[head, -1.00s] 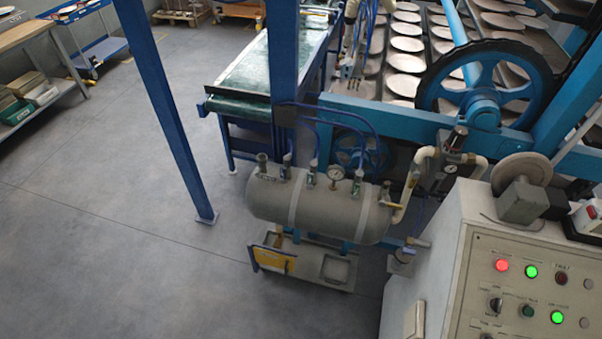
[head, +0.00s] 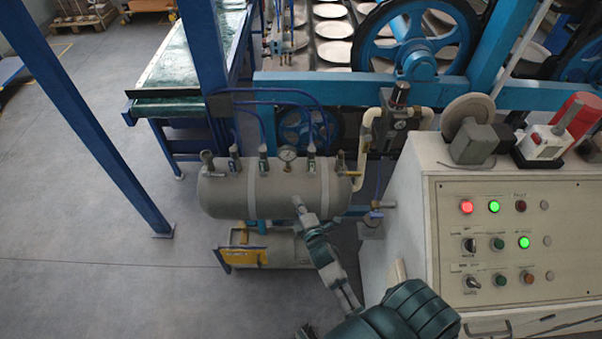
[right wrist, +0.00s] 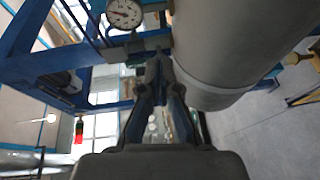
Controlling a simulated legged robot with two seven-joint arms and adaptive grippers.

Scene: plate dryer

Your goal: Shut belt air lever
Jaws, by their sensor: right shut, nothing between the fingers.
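A grey air tank (head: 222,193) lies on its side, with several small valves with levers along its top, among them a left one (head: 235,157) and one right of the gauge (head: 310,156). I cannot tell which is the belt air lever. My right gripper (head: 298,204) is in front of the tank's middle, below the gauge, shut and empty. In the right wrist view its fingertips (right wrist: 158,64) meet beside the tank (right wrist: 215,45), close to a valve fitting (right wrist: 136,47) under the gauge; contact cannot be told. My left gripper is not in view.
A round pressure gauge (head: 288,153) sits on the tank top, and blue hoses rise behind. A control panel (head: 515,240) stands to the right. A blue post (head: 95,125) and open floor (head: 70,240) are at left. A yellow-fronted cart (head: 245,257) is below the tank.

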